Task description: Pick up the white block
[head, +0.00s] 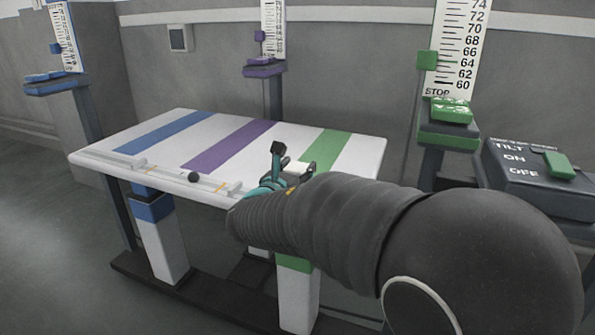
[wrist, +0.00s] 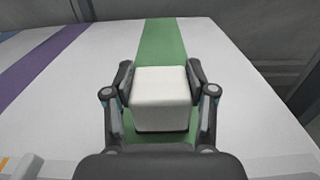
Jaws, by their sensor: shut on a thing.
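The white block (wrist: 161,98) is between the two fingers of my gripper (wrist: 160,82) in the wrist view. The fingers touch it on its left and right sides, and my gripper is shut on it. The block is over the green stripe (wrist: 163,42) of the white table. I cannot tell whether it rests on the table or is just above it. In the head view my gripper (head: 292,168) is at the table's right front part, and my arm hides much of it. A small white part of the block (head: 296,169) shows there.
The white table (head: 290,135) also has a blue stripe (head: 165,132) and a purple stripe (head: 228,147). A rail with a dark ball (head: 193,177) runs along its front edge. Columns with scales stand behind. A dark control box (head: 530,170) with a green switch is at the right.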

